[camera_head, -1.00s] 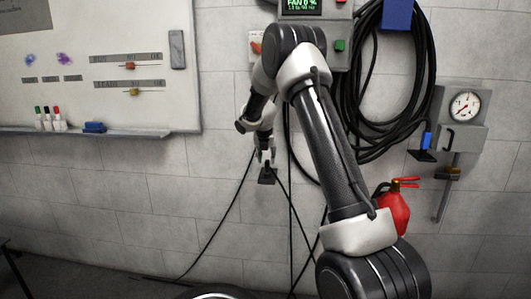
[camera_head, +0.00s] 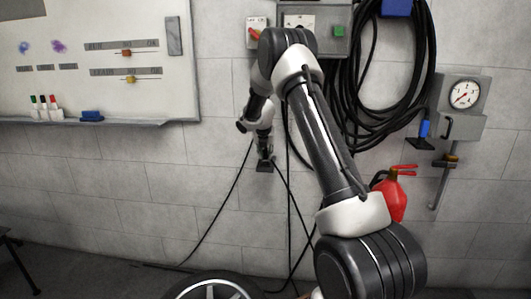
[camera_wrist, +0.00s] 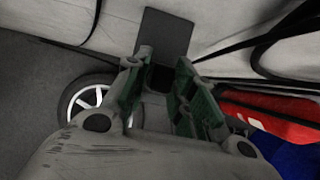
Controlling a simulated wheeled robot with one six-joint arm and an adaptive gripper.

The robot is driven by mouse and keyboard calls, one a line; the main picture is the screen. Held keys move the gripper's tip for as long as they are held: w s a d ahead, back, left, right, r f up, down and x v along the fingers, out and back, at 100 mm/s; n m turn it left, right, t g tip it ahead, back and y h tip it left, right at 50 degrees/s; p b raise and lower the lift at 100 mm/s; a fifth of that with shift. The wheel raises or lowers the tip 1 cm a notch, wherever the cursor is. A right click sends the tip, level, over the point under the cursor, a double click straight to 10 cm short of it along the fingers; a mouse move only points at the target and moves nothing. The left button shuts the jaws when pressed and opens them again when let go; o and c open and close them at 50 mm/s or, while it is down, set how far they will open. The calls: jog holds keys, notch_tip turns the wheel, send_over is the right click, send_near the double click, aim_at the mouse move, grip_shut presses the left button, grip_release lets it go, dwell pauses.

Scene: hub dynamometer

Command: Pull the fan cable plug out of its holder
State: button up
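My gripper (camera_head: 264,152) hangs low in front of the wall, left of my upper arm. It is right at the dark fan cable holder (camera_head: 265,167), from which black cables run down. In the wrist view, my gripper's two green-padded fingers (camera_wrist: 161,75) stand apart, one on each side of a small dark block that seems to be the plug (camera_wrist: 161,78). I cannot tell whether the pads press on it. A flat dark plate (camera_wrist: 165,33), seemingly part of the holder, lies just beyond the fingertips. The join between plug and holder is hidden.
Coiled black hoses (camera_head: 385,90) hang on the wall to the right. A red fire extinguisher (camera_head: 394,195) and a gauge box (camera_head: 462,103) are farther right. A wheel (camera_head: 213,287) lies below. A whiteboard (camera_head: 95,60) is at left, with bare wall beneath.

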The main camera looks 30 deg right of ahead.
grip_shut()
jog(key=shift+r, duration=0.75)
jog(key=shift+r, duration=2.05)
